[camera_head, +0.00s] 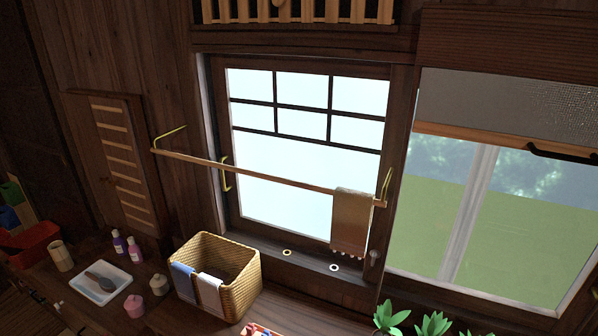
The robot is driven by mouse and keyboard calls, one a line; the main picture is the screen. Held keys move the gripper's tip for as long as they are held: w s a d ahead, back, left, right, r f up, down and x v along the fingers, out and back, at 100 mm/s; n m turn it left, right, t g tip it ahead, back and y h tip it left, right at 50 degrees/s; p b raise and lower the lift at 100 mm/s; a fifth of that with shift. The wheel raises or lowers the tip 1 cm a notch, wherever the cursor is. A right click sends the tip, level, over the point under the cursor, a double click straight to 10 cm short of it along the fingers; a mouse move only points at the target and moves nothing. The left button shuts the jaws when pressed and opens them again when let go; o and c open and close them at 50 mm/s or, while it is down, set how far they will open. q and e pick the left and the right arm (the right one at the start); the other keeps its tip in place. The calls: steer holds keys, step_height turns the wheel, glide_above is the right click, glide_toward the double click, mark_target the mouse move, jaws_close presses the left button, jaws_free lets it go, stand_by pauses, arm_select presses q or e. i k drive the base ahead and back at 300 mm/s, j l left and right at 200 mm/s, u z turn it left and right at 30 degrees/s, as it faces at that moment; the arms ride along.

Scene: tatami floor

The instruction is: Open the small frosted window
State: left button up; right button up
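A small window (290,165) with pale, milky panes and dark muntins across its upper part stands in the middle of the back wall. Its dark wooden sash looks shut in its frame. A brass pull handle (225,174) is at the sash's left side. A small metal fitting (374,258) is at the frame's lower right. A wooden rail (285,180) on brass brackets crosses in front of the window. A tan towel (351,220) hangs from it and covers part of the lower right pane. Neither of my grippers shows.
A wicker basket (238,284) with cloths stands below the window, beside a white tray (100,284) and small bottles (134,248). Green plants (390,316) are at lower right. A larger window (440,200) has a grey textured panel (500,105) across its top.

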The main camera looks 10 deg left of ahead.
mark_target(320, 121)
steer(key=j, duration=0.4)
steer(key=i+j+u, duration=0.1)
steer(key=j, duration=0.3)
steer(key=i+j, duration=0.1)
steer(key=j, duration=0.3)
steer(key=i+j+u, duration=0.1)
steer(key=j, duration=0.3)
